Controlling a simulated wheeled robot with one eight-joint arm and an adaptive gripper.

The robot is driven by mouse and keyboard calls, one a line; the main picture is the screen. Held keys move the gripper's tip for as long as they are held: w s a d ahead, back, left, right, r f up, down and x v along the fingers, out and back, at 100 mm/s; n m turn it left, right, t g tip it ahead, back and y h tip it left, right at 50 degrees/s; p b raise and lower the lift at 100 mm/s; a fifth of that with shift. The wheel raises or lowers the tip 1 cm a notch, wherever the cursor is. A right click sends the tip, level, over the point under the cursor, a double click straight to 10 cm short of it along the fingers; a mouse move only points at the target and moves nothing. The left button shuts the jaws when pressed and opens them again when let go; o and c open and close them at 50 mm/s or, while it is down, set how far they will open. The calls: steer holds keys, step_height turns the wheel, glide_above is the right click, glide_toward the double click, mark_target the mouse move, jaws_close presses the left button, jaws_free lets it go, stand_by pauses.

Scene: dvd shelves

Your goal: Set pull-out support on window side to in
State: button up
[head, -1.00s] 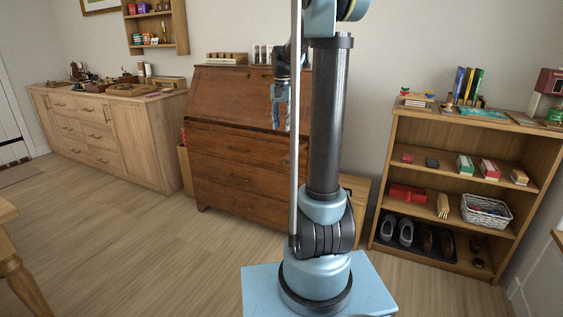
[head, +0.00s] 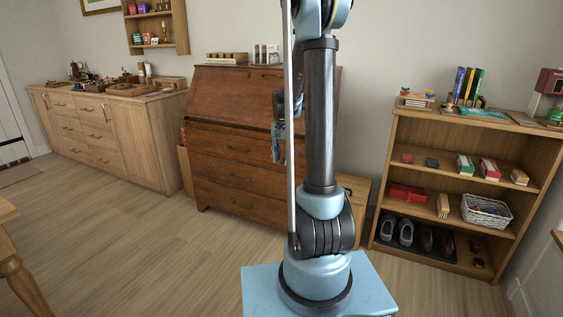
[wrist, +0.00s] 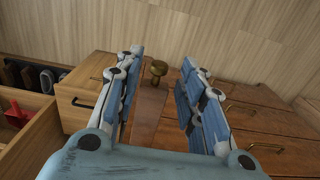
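The pull-out support (wrist: 148,112) shows in the wrist view as a reddish-brown wooden bar with a brass knob (wrist: 158,68) at its far end. My gripper (wrist: 162,58) is open, with one finger on each side of the knob and bar; I see gaps between the fingers and the knob. In the head view my gripper (head: 277,152) hangs in front of the right part of the brown bureau (head: 232,122), whose slanted front is closed.
A light wooden cabinet with a drawer (wrist: 85,97) stands beside the bureau. A bookcase (head: 398,140) with shoes and boxes is to the right. A long sideboard (head: 140,142) stands at the left. The floor (head: 150,240) before the bureau is clear.

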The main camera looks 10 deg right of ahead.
steer(key=shift+f, duration=0.7)
steer(key=shift+c, duration=0.2)
jaws_close()
steer(key=w+d, duration=0.3)
steer(key=w, duration=0.2)
steer(key=w+d, duration=0.4)
steer(key=w, duration=0.1)
steer(key=w+d, duration=0.4)
steer(key=w, duration=0.2)
steer(key=shift+d, duration=0.15)
steer(key=shift+o, duration=0.2)
jaws_free()
steer(key=shift+s, duration=0.1)
